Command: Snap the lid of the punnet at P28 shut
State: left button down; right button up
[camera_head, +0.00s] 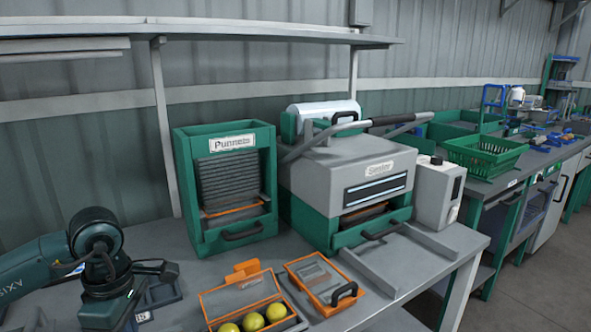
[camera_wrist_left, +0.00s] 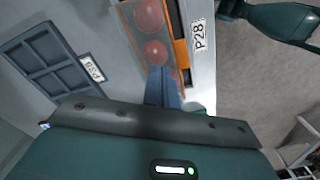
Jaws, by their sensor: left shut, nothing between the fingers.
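In the left wrist view, a punnet (camera_wrist_left: 142,40) with red tomatoes under a clear, hazy surface lies at the top, beside an orange strip (camera_wrist_left: 181,54) and the label P28 (camera_wrist_left: 198,38). My left gripper (camera_wrist_left: 160,70) is shut and empty, its blue-grey fingers at the near end of the punnet, overlapping it in the picture. I cannot tell whether they touch it or whether its lid is fully closed. In the head view my left arm stands at the left; its fingertips and this punnet cannot be made out there.
A dark blue divided tray (camera_wrist_left: 45,62) lies beside the punnet. In the head view, an orange-rimmed tray (camera_head: 209,299) holds yellow tomatoes, next to another orange tray (camera_head: 304,290). Behind stand the green Punnets dispenser (camera_head: 187,190) and the grey sealer (camera_head: 350,165).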

pick_arm(q)
jog(key=shift+f+b, duration=1)
jog(key=shift+f, duration=0.1)
dwell(0.3)
jog(key=shift+r, duration=0.15)
jog(key=shift+r+p, duration=2.25)
jog(key=shift+r, duration=1.2)
